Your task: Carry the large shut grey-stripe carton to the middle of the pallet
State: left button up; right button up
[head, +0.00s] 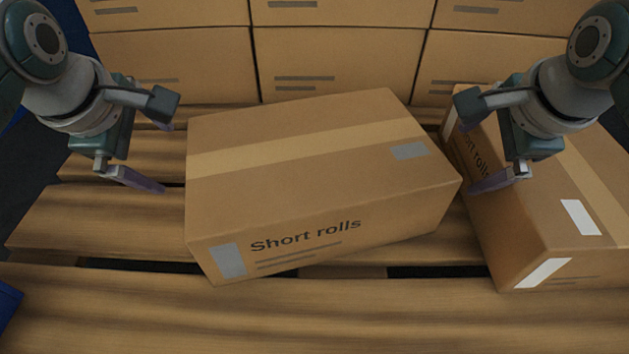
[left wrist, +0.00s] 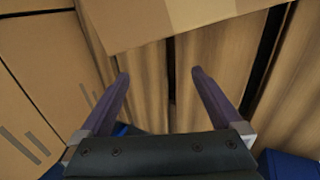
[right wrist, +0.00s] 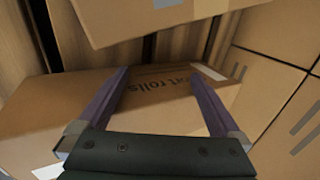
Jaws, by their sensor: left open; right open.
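The large shut carton (head: 300,175) with grey patches and the words "Short rolls" lies flat on the wooden pallet (head: 110,225), around its middle and turned a little. It also shows at the top of the left wrist view (left wrist: 190,14) and the right wrist view (right wrist: 115,20). My left gripper (head: 166,158) is open and empty to the left of the carton, apart from it. My right gripper (head: 464,158) is open and empty to the right of the carton, above a second carton.
The second carton (head: 525,225), with white patches and printed "rolls", lies on the pallet at the right, close beside the large one. Stacked cartons (head: 335,65) form a wall behind. Bare slats lie in front and at left. A blue object (head: 8,302) shows at lower left.

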pick_arm(q)
jog(key=v, duration=1.2)
pick_arm(e)
jog(key=v, duration=1.2)
